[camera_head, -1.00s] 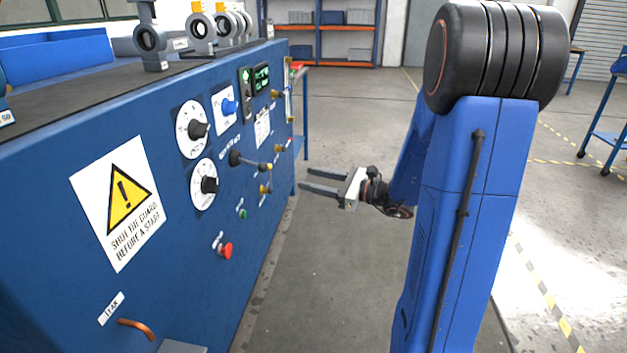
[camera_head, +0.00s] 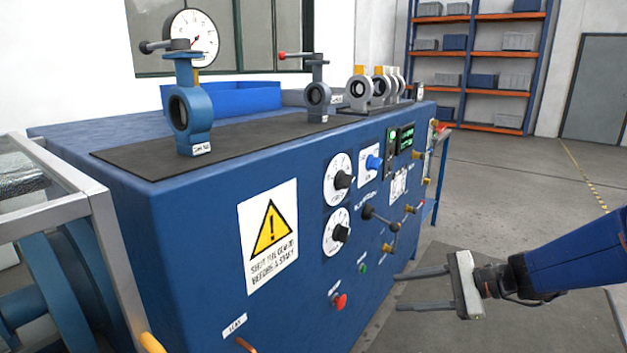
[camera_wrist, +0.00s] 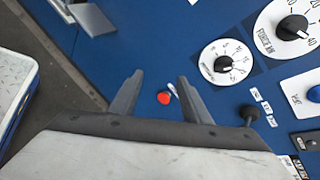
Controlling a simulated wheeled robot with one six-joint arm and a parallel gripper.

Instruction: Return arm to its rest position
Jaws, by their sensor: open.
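My gripper (camera_head: 402,291) is open and empty in the head view, in front of the right part of the blue test bench (camera_head: 330,290). Its two fingers point left toward the bench's front panel, with a visible gap to the panel. In the wrist view the two fingers (camera_wrist: 158,100) stand apart with nothing between them but the panel behind, where a red push button (camera_wrist: 164,98) shows. My blue forearm comes in from the right edge of the head view.
The panel carries dials (camera_head: 337,179), a red button (camera_head: 339,300), a lever handle (camera_head: 381,216) and a warning sign (camera_head: 269,232). Valves, including a blue one (camera_head: 190,108), stand on the bench top. Shelves (camera_head: 470,70) stand far behind. Open floor (camera_head: 510,190) lies right of the bench.

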